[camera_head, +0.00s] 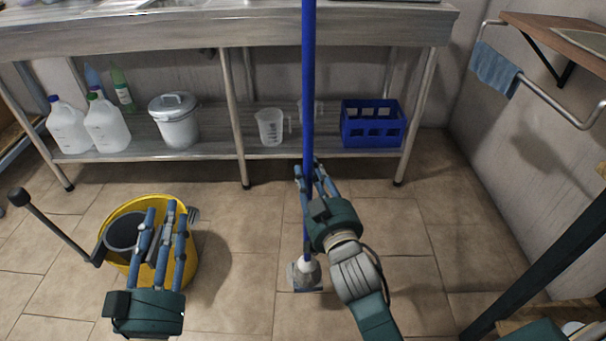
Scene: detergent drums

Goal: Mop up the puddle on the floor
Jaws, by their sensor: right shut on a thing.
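My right gripper (312,182) is shut on the long blue handle of a mop (308,95), which stands almost upright in front of the shelf. The mop's pale head (305,275) is low, at the floor, partly beside my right wrist. I cannot make out a clear puddle; any wet patch under the head is hidden or too faint to tell. My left gripper (163,215) is over the yellow mop bucket (187,262), with its fingers extended, apart and empty. The bucket has a dark wringer and a long lever on its left.
A metal shelf unit (235,120) spans the back, holding white jugs (107,128), a lidded white bucket (175,122), a clear measuring jug (270,127) and a blue crate (373,124). A blue cloth (494,68) hangs on the right rail. The tiled floor right of the mop is clear.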

